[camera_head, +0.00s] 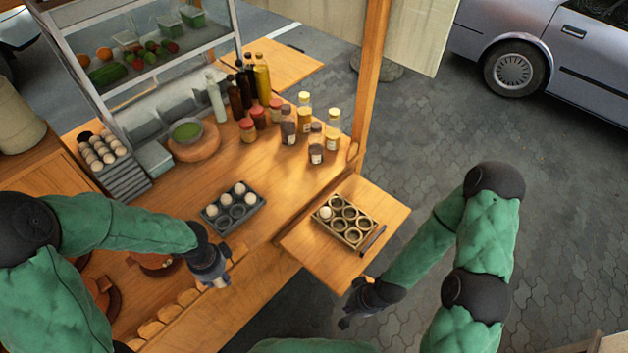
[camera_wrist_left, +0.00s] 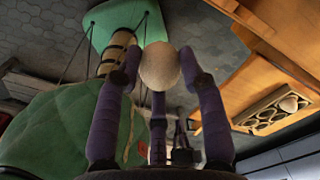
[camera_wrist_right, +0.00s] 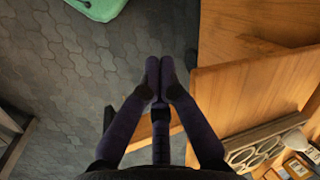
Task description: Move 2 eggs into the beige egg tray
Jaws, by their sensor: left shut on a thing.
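The beige egg tray (camera_head: 358,238) sits on the small wooden side shelf, with one egg (camera_head: 326,213) in its left cup and its other cups empty. A dark grey egg tray (camera_head: 226,229) on the counter holds several eggs (camera_head: 240,188) and has empty cups. My left gripper (camera_head: 217,280) is shut on an egg (camera_wrist_left: 160,66), held between its fingertips near the counter's front edge, left of the beige tray. My right gripper (camera_head: 347,316) is below and in front of the side shelf. Its fingertips (camera_wrist_right: 160,72) are together and empty in the right wrist view.
A dark stick-like object (camera_head: 373,240) lies right of the beige tray. Jars and bottles (camera_head: 304,114) stand behind it on the counter. A stack of egg trays (camera_head: 122,178) and a glass display case (camera_head: 150,60) stand at left. A wooden post (camera_head: 371,75) rises behind the shelf.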

